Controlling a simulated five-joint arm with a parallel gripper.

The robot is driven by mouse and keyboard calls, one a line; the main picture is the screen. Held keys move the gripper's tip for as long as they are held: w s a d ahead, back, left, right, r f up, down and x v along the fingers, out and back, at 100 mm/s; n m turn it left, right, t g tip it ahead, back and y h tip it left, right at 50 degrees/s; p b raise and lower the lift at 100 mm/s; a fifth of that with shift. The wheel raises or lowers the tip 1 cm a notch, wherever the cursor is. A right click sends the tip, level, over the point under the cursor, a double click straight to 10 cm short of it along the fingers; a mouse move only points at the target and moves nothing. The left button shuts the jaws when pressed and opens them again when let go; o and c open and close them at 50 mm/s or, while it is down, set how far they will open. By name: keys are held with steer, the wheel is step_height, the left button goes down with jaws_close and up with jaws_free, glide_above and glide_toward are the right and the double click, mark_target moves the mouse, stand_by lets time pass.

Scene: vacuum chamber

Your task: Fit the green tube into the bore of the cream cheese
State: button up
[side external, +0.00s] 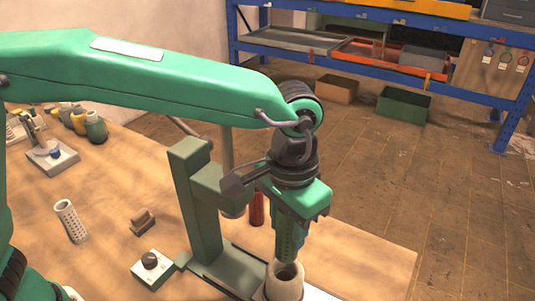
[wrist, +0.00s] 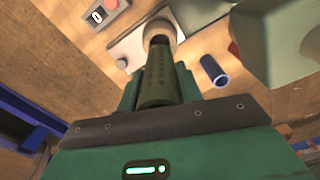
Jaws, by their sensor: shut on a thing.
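My gripper (side external: 291,208) points down and is shut on the green tube (side external: 290,241), a dark green cylinder with rows of small holes. The tube hangs about upright. The cream cheese (side external: 285,283), a pale ring-like cylinder with a dark bore, stands below it at the bottom of the side view. The tube's lower end is at or just above the bore's rim; I cannot tell whether it has entered. In the wrist view the tube (wrist: 158,78) reaches from the gripper (wrist: 157,92) towards the cheese (wrist: 159,22) and covers part of its opening.
A green press-like stand (side external: 190,205) rises close left of my gripper, with a red cylinder (side external: 257,209) behind. A white perforated tube (side external: 70,221), a brown block (side external: 143,221) and a knob box (side external: 151,266) stand left. A blue tube (wrist: 214,71) lies beside the cheese in the wrist view.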

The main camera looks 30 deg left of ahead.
steer(key=shift+f, duration=2)
steer(key=shift+f, duration=0.3)
steer(key=shift+f, duration=1.05)
steer(key=shift+f, duration=0.35)
steer(key=shift+f, duration=0.35)
steer(key=o, duration=1)
steer(key=shift+o, duration=0.2)
steer(key=shift+r, duration=0.1)
